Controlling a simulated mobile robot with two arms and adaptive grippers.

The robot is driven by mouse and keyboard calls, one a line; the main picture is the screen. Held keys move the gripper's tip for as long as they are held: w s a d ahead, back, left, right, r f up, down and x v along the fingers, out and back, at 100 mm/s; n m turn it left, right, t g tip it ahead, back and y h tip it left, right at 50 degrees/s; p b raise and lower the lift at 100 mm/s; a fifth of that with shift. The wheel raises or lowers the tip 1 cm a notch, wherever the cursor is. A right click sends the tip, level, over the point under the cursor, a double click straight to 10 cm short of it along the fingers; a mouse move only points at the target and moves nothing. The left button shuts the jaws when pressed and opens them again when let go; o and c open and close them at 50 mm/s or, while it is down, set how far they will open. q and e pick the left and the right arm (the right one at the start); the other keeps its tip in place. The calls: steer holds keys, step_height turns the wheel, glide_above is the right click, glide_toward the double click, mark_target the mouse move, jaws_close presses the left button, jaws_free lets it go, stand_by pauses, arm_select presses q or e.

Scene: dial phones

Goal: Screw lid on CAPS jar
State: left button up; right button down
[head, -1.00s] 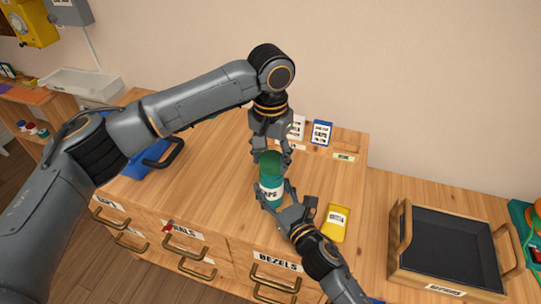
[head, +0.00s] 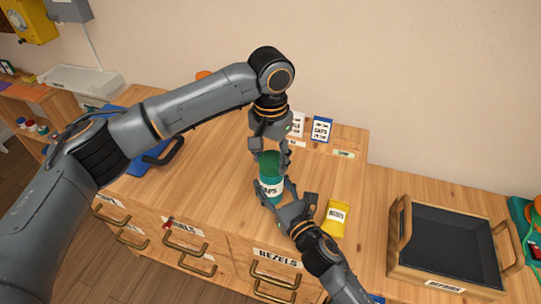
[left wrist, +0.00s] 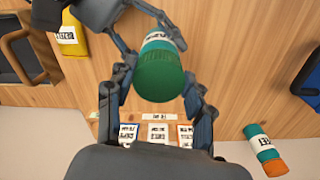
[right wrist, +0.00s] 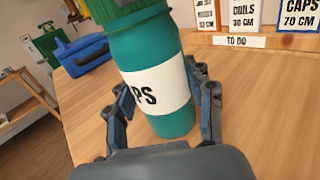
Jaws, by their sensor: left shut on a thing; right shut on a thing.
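The teal CAPS jar (head: 271,190) with a white label stands upright on the wooden bench. Its green lid (head: 269,161) sits on top; how tightly it is seated cannot be told. My left gripper (head: 271,152) points down from above, shut on the lid. In the left wrist view the lid (left wrist: 158,77) lies between its two fingers. My right gripper (head: 274,196) comes from the front, shut on the jar body. In the right wrist view the jar (right wrist: 155,80) stands between its fingers, with the lid's ribbed edge (right wrist: 115,10) at the top.
A yellow labelled packet (head: 335,219) lies right of my right gripper. Small cards (head: 321,129) stand behind the jar. A dark-lined wooden tray (head: 450,245) is at the right. A blue object (head: 150,160) lies at the left. Bench around the jar's left is clear.

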arm_select(q)
steer(key=m, duration=0.5)
steer(key=shift+w+m, duration=0.1)
steer(key=shift+m, duration=0.3)
steer(key=m, duration=0.5)
steer(key=shift+w+a+m, duration=0.1)
steer(key=shift+m, duration=0.3)
steer(key=m, duration=0.6)
steer(key=shift+w, duration=0.15)
steer(key=m, duration=0.3)
steer(key=shift+m, duration=0.4)
steer(key=m, duration=0.6)
steer(key=shift+w+d, duration=0.1)
steer(key=shift+d, duration=0.1)
steer(key=m, duration=0.8)
steer(key=shift+d, duration=0.15)
steer(key=m, duration=0.4)
steer(key=shift+m, duration=0.3)
